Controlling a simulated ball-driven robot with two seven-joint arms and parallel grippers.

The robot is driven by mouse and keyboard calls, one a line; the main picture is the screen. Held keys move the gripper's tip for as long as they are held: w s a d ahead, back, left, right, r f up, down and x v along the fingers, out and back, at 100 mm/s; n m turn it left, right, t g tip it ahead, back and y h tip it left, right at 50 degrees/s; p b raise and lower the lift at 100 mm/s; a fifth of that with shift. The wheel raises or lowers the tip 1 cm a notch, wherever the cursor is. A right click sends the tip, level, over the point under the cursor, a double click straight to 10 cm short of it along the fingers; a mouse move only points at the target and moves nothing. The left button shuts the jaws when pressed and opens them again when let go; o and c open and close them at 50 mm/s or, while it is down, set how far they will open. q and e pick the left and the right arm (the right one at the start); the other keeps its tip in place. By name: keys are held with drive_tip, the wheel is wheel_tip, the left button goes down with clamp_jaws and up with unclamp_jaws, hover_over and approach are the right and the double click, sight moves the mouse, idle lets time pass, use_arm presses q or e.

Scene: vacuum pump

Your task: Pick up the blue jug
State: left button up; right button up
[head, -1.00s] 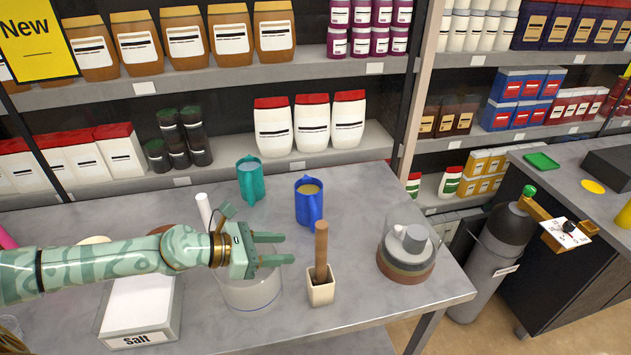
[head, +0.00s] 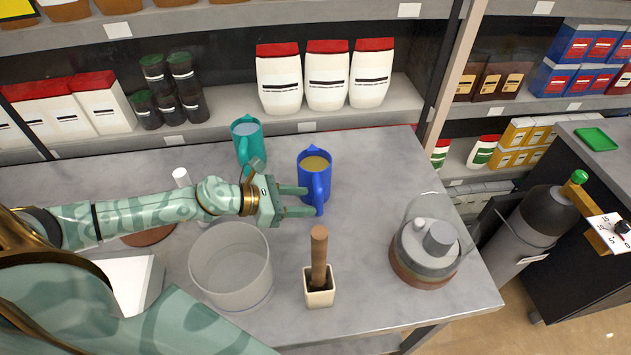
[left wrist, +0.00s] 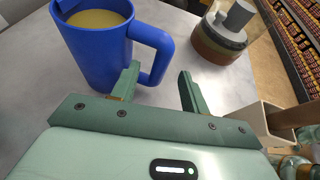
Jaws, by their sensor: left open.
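The blue jug (head: 314,178) stands upright on the grey table, with yellowish contents and its handle towards the front. My left gripper (head: 313,201) is open at the jug's handle side. In the left wrist view the jug (left wrist: 97,50) is at the upper left, and its handle (left wrist: 160,52) reaches towards the space between the fingers of my left gripper (left wrist: 158,82). One finger overlaps the handle's lower part in that view; I cannot tell whether they touch. The right gripper is not in view.
A teal jug (head: 248,143) stands behind left. A clear container (head: 231,268) and a small pot with a wooden handle (head: 319,285) stand in front. A domed vacuum device (head: 428,250) is to the right. Shelves rise behind the table (head: 375,165).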

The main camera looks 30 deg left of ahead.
use_arm(q)
drive_tip(key=x, duration=0.6)
drive_tip(key=shift+w+d+r+p, duration=0.1)
drive_tip(key=shift+w+d+p, duration=0.15)
drive_tip(key=shift+w+p, duration=0.1)
drive_tip(key=shift+r, duration=0.1)
clamp_jaws()
